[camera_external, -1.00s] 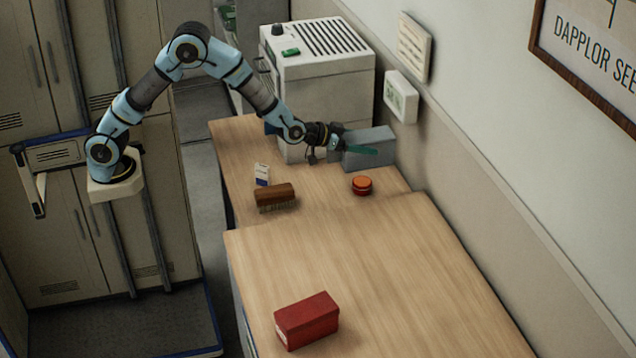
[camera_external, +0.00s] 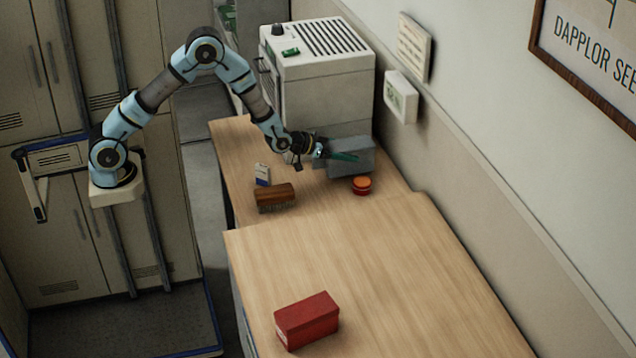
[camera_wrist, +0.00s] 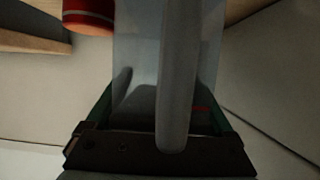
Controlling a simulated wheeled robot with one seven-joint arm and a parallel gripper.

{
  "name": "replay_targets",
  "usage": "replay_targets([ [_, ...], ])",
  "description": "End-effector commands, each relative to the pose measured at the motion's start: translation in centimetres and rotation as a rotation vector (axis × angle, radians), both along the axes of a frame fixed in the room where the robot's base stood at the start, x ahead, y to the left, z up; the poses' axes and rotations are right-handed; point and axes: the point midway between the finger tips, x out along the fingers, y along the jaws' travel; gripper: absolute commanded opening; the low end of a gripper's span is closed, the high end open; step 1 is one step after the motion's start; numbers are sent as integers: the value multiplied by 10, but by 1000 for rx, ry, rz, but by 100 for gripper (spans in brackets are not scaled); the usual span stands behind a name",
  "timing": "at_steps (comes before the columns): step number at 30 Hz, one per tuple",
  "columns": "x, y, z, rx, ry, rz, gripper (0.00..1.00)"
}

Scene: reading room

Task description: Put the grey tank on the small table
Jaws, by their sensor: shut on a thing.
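The grey tank (camera_external: 352,160) is a box-like block at the far right of the rear wooden top, in front of the white machine. My gripper (camera_external: 338,156) reaches it from the left, with a green finger along its near side. In the wrist view, the tank (camera_wrist: 140,60) lies between the green fingers of my gripper (camera_wrist: 160,118), with a pale bar along its middle. The gripper is shut on it. I cannot tell its height above the wood. Two wooden tops show, the rear one (camera_external: 325,205) and the front one (camera_external: 400,270); which is the small table is unclear.
A red-orange round tin (camera_external: 361,186) is close in front of the tank. A brown brush (camera_external: 275,198) and a small white-blue box (camera_external: 262,174) are left on the rear top. A red box (camera_external: 307,320) is on the front top, otherwise clear. The white machine (camera_external: 325,85) stands behind.

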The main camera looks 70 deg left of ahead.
Motion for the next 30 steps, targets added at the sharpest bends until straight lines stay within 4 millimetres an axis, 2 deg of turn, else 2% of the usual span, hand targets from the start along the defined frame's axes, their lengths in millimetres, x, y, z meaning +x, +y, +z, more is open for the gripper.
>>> replay_targets([
  [4, 0, 1, -16, -1, -1, 1, 23],
  [16, 0, 0, -22, 0, -2, 1, 23],
  [17, 0, 0, -21, 0, -1, 1, 89],
  [20, 0, 0, -21, 0, -1, 1, 100],
  [30, 0, 0, -15, -1, -1, 1, 100],
])
